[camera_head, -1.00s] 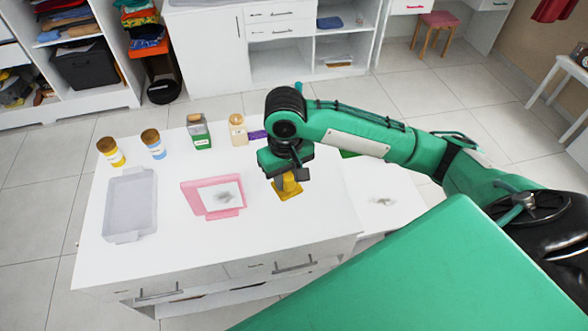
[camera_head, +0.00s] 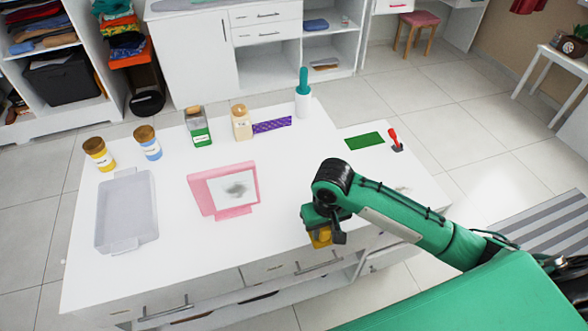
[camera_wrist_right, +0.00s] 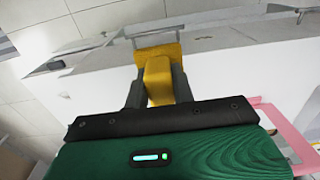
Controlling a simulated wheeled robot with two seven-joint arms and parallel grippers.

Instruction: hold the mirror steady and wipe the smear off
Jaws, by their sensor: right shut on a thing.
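A pink-framed mirror (camera_head: 211,207) stands on the white island top, with a dark grey smear (camera_head: 237,189) on its glass. My right gripper (camera_head: 322,236) is shut on a yellow thing (camera_head: 319,239), perhaps a sponge or cloth, at the front edge of the top, right of the mirror and apart from it. In the right wrist view the yellow thing (camera_wrist_right: 158,75) sits between both fingers, and part of the pink frame (camera_wrist_right: 284,131) shows at the right. My left gripper is not in view.
A grey tray (camera_head: 126,244) lies left of the mirror. Several jars, including a yellow-labelled one (camera_head: 99,154), line the back, with a purple patterned strip (camera_head: 272,125) and a teal-handled brush holder (camera_head: 303,103). A green mat (camera_head: 365,141) and a red-handled item (camera_head: 395,143) lie at the right.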

